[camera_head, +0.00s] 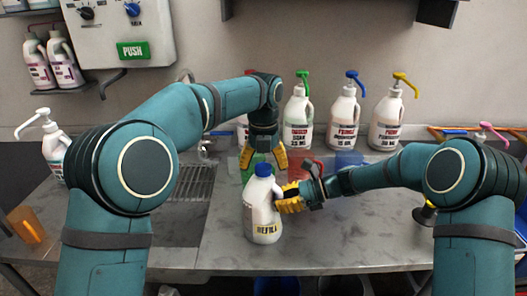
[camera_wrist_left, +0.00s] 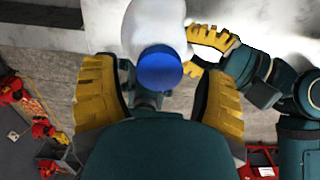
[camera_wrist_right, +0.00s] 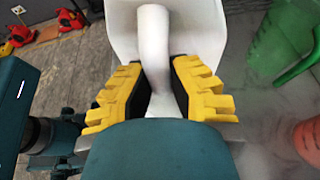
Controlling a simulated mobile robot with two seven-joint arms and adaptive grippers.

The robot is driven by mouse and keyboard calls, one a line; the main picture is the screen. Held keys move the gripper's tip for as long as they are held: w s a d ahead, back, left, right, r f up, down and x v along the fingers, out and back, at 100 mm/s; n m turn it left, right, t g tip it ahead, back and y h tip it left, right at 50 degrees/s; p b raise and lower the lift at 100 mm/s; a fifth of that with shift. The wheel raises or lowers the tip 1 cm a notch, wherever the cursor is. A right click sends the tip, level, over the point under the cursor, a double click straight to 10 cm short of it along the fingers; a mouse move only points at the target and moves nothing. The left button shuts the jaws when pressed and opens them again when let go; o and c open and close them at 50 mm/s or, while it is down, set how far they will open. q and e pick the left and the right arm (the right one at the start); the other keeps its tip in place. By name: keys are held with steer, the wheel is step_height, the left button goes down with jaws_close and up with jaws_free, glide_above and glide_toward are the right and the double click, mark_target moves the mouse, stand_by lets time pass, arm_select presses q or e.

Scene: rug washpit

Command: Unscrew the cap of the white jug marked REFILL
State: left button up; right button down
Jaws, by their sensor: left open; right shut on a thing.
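The white jug marked REFILL (camera_head: 263,215) stands upright on the metal counter, with its blue cap (camera_head: 263,170) on top. My right gripper (camera_head: 290,200) is shut on the jug's handle from the right; the white handle (camera_wrist_right: 154,60) shows between its yellow fingers in the right wrist view. My left gripper (camera_head: 264,158) is open above and behind the jug, its fingers pointing down. In the left wrist view the blue cap (camera_wrist_left: 159,68) lies between the spread yellow fingers, with a gap on each side. How far the fingertips are above the cap is hard to tell.
Several white pump bottles (camera_head: 343,122) stand along the back wall, with coloured translucent pitchers in front, one green (camera_wrist_right: 290,50). A sink drainer (camera_head: 190,184) lies left of the jug. Another pump bottle (camera_head: 55,150) stands at far left. The counter before the jug is clear.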

arm_select(q)
steer(key=shift+f, duration=0.6)
arm_select(e)
steer(key=shift+f, duration=0.1)
arm_select(q)
jaws_close()
